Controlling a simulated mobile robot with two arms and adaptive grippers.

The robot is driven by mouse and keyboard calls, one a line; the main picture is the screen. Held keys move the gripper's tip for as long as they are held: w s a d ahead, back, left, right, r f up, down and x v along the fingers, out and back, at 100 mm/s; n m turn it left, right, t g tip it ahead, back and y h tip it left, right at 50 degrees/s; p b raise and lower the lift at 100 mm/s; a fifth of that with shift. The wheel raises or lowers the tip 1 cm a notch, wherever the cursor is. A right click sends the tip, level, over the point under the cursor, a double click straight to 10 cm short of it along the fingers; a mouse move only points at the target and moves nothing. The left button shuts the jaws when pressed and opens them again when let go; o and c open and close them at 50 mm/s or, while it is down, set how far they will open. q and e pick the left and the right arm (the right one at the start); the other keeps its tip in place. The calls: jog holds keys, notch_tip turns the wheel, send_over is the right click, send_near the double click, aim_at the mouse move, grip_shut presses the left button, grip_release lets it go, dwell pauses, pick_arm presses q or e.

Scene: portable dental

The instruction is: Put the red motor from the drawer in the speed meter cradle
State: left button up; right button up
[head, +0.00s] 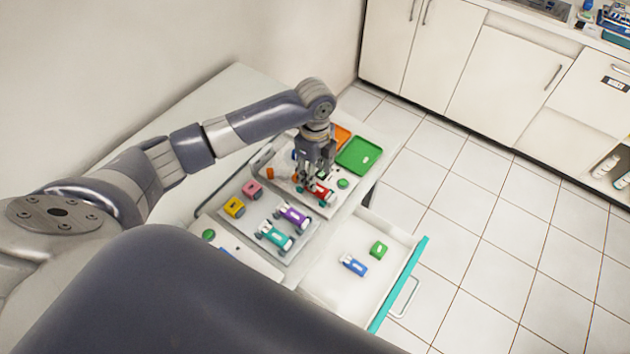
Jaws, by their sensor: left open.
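The red motor (321,194), a small red block with pale ends, lies on a white board on the table, not in the drawer. My left gripper (309,184) points down right at the red motor, with its jaws open; its fingers cover part of it, and I cannot tell whether they touch it. The speed meter cradle cannot be told apart for sure; the red motor's seat is partly hidden by the gripper. The open drawer (318,285) holds a blue piece (353,265) and a green piece (378,250). My right gripper is out of view.
A grey tray (286,258) holds purple (293,217) and teal (275,237) motors, with yellow (234,207) and pink (252,189) blocks nearby. A green tray (359,156) lies behind the board. The drawer juts out over free tiled floor. White cabinets (505,85) stand beyond.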

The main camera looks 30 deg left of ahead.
pick_arm(q)
notch_tip(320, 180, up, 7)
jog(key=shift+b, duration=0.45)
dwell(0.3)
